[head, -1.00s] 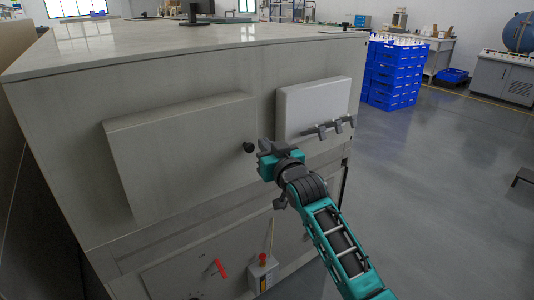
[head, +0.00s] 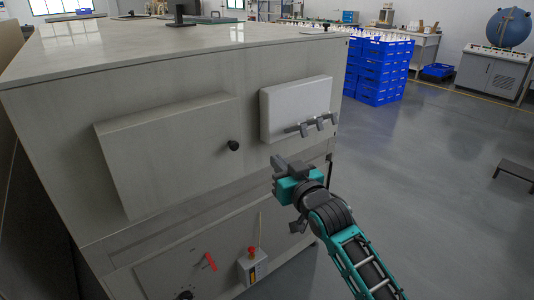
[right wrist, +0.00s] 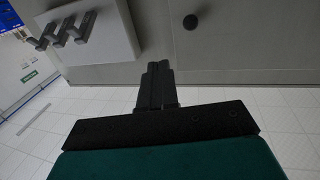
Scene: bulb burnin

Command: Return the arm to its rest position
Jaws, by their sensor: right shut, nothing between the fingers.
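My right gripper (head: 277,162) is in front of the large grey cabinet (head: 60,130), below a white box with several grey levers and to the right of a black knob. Its fingers are together with nothing between them. In the right wrist view the closed fingers (right wrist: 157,85) point toward the cabinet face, apart from the knob. My left gripper does not show in either view.
The white box (head: 297,105) has several grey levers (head: 311,127). The black knob (head: 233,145) sits on a raised panel (head: 165,150). Below are a red handle (head: 210,262) and a small box with a red button (head: 251,252).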

